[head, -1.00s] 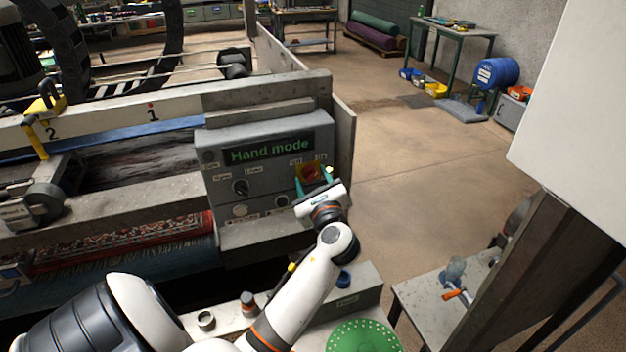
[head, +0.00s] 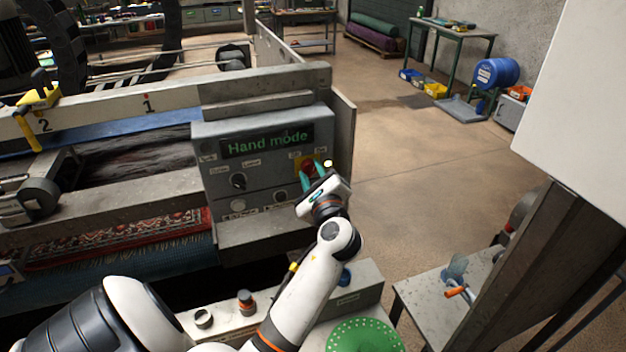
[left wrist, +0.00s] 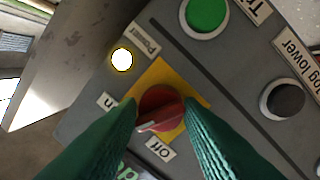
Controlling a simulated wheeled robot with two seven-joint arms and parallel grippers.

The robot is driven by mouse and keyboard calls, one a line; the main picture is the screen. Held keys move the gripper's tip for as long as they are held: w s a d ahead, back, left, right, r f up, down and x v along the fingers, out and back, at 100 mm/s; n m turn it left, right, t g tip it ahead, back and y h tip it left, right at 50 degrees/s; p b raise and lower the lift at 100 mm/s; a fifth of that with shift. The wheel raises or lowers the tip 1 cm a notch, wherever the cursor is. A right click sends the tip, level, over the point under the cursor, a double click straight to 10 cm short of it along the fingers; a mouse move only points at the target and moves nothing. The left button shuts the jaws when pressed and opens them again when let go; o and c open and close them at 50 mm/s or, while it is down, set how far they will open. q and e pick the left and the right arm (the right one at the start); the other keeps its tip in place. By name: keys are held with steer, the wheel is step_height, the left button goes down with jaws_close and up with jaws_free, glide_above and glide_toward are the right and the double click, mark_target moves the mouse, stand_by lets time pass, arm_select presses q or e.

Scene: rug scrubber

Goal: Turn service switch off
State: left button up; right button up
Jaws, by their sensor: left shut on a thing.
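The service switch is a red rotary knob on a yellow square plate (left wrist: 200,96), on the grey control panel (head: 215,165). In the left wrist view the red knob (left wrist: 160,103) sits between the green fingers of my left gripper (left wrist: 161,110). The gripper is shut on it. A pale pointer mark on the knob points to the lower left, between the "Off" label (left wrist: 160,149) and a partly hidden label ending in "n" (left wrist: 107,102). In the head view my left gripper (head: 313,180) reaches the panel's right side. The right gripper is not in view.
A lit power lamp (left wrist: 122,60) is beside the switch. A green button (left wrist: 207,14) and a black button (left wrist: 285,99) are nearby. The panel display (head: 268,141) reads "Hand mode". A rug (head: 120,238) lies left of the panel. Open floor is to the right.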

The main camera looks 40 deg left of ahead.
arm_select(q)
steer(key=n+b, duration=0.3)
steer(key=f+n+b, duration=0.1)
steer(key=n+b, duration=0.1)
steer(key=n, duration=0.1)
steer(key=shift+n+b, duration=0.4)
steer(key=n+b, duration=0.4)
steer(key=shift+n+g+y, duration=0.3)
steer(key=shift+y, duration=0.1)
steer(key=o, duration=0.9)
steer(key=shift+r, duration=0.1)
steer(key=shift+o, duration=0.2)
steer(key=shift+d+r, duration=0.1)
steer(key=shift+w, duration=0.1)
